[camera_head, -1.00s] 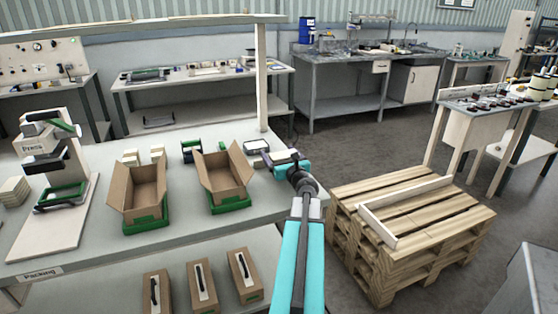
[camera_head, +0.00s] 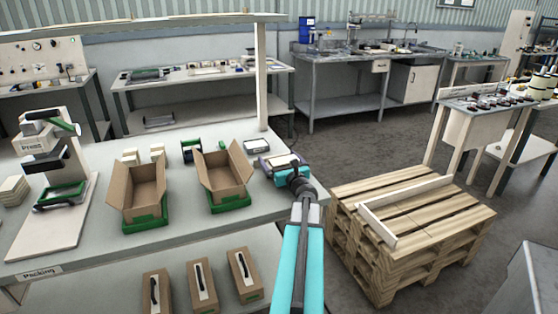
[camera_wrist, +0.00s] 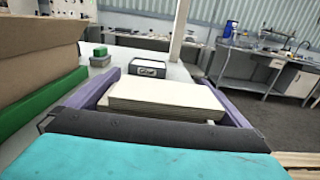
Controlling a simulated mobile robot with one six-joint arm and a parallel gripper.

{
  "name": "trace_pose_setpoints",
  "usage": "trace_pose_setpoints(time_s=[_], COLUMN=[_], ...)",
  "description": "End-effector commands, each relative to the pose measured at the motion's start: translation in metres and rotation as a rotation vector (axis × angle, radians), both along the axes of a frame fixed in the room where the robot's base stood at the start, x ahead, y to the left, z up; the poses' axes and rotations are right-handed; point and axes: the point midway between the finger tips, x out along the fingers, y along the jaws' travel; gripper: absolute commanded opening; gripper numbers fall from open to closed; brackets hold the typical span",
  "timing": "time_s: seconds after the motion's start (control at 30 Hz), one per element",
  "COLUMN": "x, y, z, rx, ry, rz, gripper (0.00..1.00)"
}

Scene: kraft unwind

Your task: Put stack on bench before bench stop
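A flat cream stack (camera_wrist: 165,98) lies between the two purple fingers of my gripper (camera_wrist: 165,85) in the wrist view. The fingers run along its left and right sides. I cannot tell whether they press on it. In the head view my gripper (camera_head: 275,162) is at the right end of the packing bench (camera_head: 85,240), right of an open carton, and the stack is mostly hidden there. A small white-topped dark box (camera_head: 257,146) stands just beyond the fingers and also shows in the wrist view (camera_wrist: 147,69). I cannot identify a bench stop for certain.
Two open cartons (camera_head: 137,187) (camera_head: 222,175) stand in green trays left of my gripper. A press (camera_head: 55,160) and another cream stack (camera_head: 14,190) are at the bench's left. A wooden pallet (camera_head: 415,215) with a pale L-shaped rail stands at right. A shelf post (camera_head: 262,90) rises behind.

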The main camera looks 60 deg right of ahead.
Motion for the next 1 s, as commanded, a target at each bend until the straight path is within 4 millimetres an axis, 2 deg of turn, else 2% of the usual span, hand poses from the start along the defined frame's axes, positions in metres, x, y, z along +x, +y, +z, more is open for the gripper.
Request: trace_pose_setpoints(time_s=[0.3,1.0], x=[0.0,-0.054], y=[0.0,0.04], z=[0.005,0.002], rx=[0.0,0.0], ry=[0.0,0.0], rz=[0.0,-0.002], gripper=[1.0,1.0])
